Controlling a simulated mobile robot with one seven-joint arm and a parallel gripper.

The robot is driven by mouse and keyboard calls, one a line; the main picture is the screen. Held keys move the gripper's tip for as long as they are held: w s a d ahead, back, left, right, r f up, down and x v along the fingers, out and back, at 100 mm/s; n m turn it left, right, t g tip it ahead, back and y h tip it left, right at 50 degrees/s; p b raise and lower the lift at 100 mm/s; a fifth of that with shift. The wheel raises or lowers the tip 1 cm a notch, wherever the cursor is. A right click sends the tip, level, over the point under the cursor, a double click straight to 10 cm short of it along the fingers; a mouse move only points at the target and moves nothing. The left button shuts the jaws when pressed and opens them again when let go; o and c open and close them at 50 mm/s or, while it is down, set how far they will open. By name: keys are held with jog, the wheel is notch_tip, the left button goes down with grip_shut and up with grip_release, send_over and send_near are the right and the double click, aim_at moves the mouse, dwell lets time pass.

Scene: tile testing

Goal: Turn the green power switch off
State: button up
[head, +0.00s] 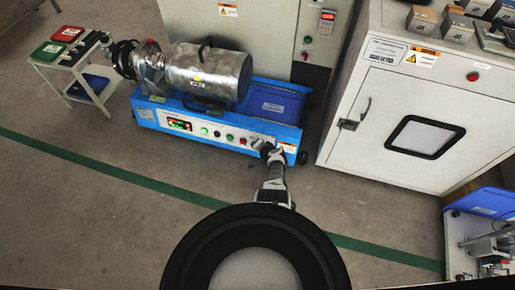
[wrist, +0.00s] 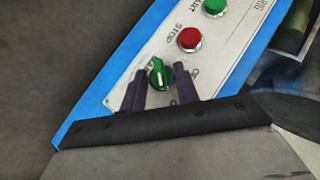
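The green power switch (wrist: 160,74) is a round knob with a raised grip on a white panel (wrist: 205,62), in the middle of the wrist view. The grip's pale mark points roughly up in the picture. My gripper (wrist: 161,78) is open, with one dark finger on each side of the knob. Small gaps seem to show between the fingers and the knob; whether either touches it I cannot tell. In the head view my gripper (head: 266,148) is at the right end of the blue machine's front (head: 218,134), and the switch is not clearly visible there.
A red stop button (wrist: 189,39) and a green start button (wrist: 215,5) sit above the switch on the same panel. A metal drum (head: 215,75) lies on the blue machine. A white cabinet (head: 395,130) stands to the right. The floor in front is clear.

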jog(key=c, duration=0.5)
jog(key=shift+c, duration=0.2)
jog(key=shift+r+p, duration=0.1)
jog(key=shift+p, duration=0.2)
jog(key=n+g+h+b, duration=0.1)
jog(key=n+h+b, duration=0.1)
jog(key=h+b, duration=0.1)
jog(key=a+n+g+h+b, duration=0.1)
jog(key=n+g+h+b, duration=0.1)
jog(key=h, duration=0.4)
jog(key=a+n+g+h+b, duration=0.1)
jog(key=n+h+b, duration=0.3)
jog(key=shift+w+a+f+b, duration=0.1)
jog(key=shift+w+f+b, duration=0.15)
jog(key=shift+w+b, duration=0.05)
jog(key=shift+r+n, duration=0.1)
jog(key=shift+n, duration=0.2)
